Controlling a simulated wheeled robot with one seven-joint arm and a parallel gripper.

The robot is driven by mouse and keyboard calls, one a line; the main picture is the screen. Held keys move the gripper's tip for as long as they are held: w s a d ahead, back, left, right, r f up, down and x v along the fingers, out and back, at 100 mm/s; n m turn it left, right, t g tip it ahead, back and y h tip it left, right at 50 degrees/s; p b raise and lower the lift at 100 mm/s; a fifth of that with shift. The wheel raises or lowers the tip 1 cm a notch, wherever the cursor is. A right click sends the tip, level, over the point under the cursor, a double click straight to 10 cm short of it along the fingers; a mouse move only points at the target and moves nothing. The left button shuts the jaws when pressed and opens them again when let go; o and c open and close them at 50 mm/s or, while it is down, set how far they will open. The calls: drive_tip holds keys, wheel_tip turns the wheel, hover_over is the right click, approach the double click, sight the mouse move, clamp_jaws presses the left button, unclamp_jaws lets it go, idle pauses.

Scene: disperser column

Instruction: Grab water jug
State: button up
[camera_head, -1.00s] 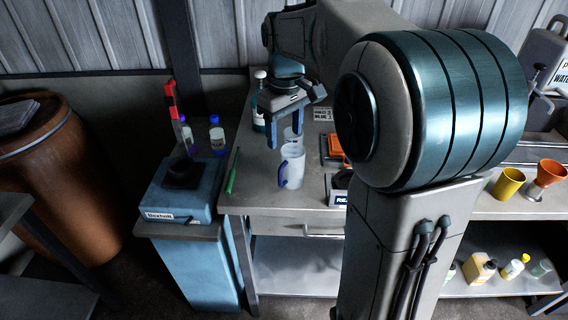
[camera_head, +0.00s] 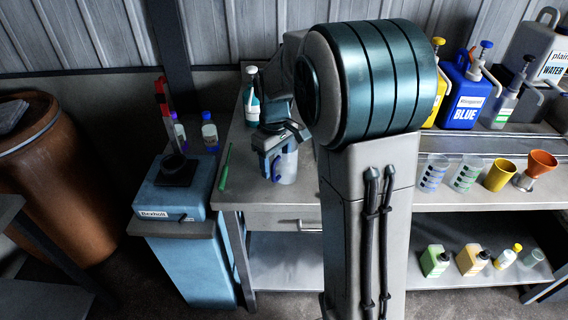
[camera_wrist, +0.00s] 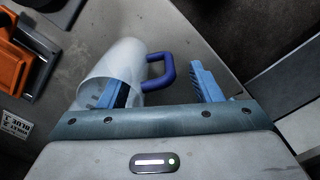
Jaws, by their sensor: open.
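The jug is a pale translucent cup with a blue handle. It stands on the grey bench in the head view (camera_head: 287,167), partly hidden by my gripper (camera_head: 273,152). In the wrist view the jug (camera_wrist: 115,65) is at upper left, its blue handle (camera_wrist: 168,70) pointing right. My gripper (camera_wrist: 160,88) is open. Its left finger overlaps the jug's near end and appears to be inside the mouth. Its right finger is apart, beyond the handle, so the handle lies between the fingers. Whether the left finger touches the jug is unclear.
A green screwdriver-like tool (camera_head: 225,166) lies left of the jug, and a teal bottle (camera_head: 252,97) stands behind. An orange item (camera_wrist: 15,65) is left of the jug in the wrist view. The canister labelled plain water (camera_head: 548,60) stands far right.

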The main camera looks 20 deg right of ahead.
drive_tip(key=shift+f, duration=1.15)
drive_tip(key=c, duration=1.2)
drive_tip(key=shift+c, duration=0.2)
drive_tip(key=shift+r, duration=0.2)
drive_tip(key=shift+r, duration=0.75)
drive_tip(key=shift+s+d+r, duration=0.1)
drive_tip(key=shift+d+r, duration=0.1)
drive_tip(key=shift+r, duration=1.05)
drive_tip(key=s+d+r+b, duration=0.1)
drive_tip(key=s+d+r, duration=0.5)
drive_tip(key=s+d, duration=0.1)
drive_tip(key=shift+s+d+r+b, duration=0.3)
drive_tip(key=shift+s+d+b, duration=0.1)
drive_tip(key=shift+s, duration=0.05)
